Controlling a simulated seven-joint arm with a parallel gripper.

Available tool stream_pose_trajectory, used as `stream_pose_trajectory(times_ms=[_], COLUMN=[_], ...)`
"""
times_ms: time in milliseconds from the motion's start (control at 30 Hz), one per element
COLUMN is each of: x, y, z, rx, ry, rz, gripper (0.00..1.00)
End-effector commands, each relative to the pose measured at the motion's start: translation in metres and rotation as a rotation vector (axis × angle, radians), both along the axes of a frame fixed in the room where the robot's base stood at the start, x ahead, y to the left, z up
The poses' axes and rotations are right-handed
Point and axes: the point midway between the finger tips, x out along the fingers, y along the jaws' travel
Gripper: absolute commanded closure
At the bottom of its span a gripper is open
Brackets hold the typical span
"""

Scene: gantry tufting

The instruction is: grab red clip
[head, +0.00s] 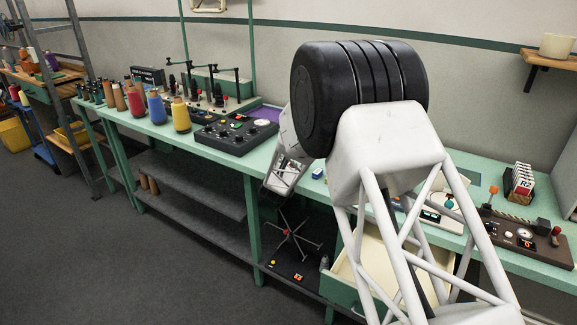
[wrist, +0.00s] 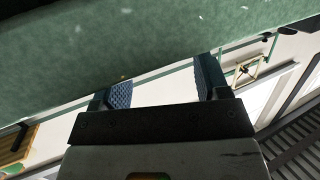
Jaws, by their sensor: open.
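I cannot make out a red clip for certain in either view. My gripper (wrist: 163,82) shows in the wrist view with its two blue-padded fingers apart and nothing between them. A broad green surface fills the top of that view, close to the fingertips. In the head view my arm's white end part is in front of the green workbench (head: 225,165), near its front edge, and my fingers cannot be made out clearly there. My arm hides part of the bench top and of an open cream drawer (head: 345,270) under it.
Yarn cones (head: 157,107) and a black control box (head: 236,134) stand on the bench to the left. A card rack (head: 519,184) and a brown control panel (head: 522,232) are on the right. A spoked stand (head: 291,234) is on the lower shelf. The floor at left front is clear.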

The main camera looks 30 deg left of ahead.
Motion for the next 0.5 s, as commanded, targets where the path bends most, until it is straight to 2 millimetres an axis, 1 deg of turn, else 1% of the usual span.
stream_pose_trajectory(times_ms=[300, 500], x=[0.027, 0.036], y=[0.010, 0.013], z=[-0.006, -0.008], rx=[0.000, 0.000], ry=[0.000, 0.000], rz=[-0.001, 0.000], gripper=[0.31, 0.31])
